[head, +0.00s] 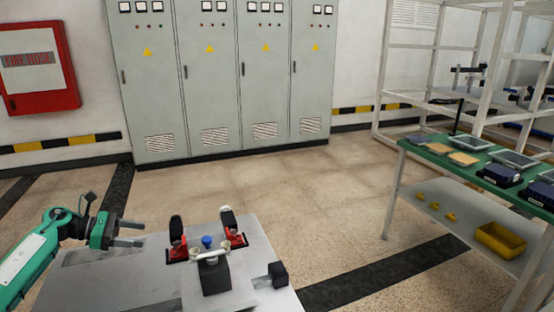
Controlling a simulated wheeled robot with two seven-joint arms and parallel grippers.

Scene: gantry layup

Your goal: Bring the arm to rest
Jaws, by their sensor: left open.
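My left arm (28,257) is green and white and comes in from the left edge. Its gripper (134,234) is open and empty, with its two grey fingers pointing right above the left side of the metal table (150,285). The fingers are apart from the fixture on the table. My right arm and gripper are not in view.
A small black block (278,274) sits at the table's right edge. A green-topped bench (445,151) with trays and a yellow bin (501,240) stands at the right. Grey cabinets (210,90) and a red fire hose box (38,68) line the back. The floor between is clear.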

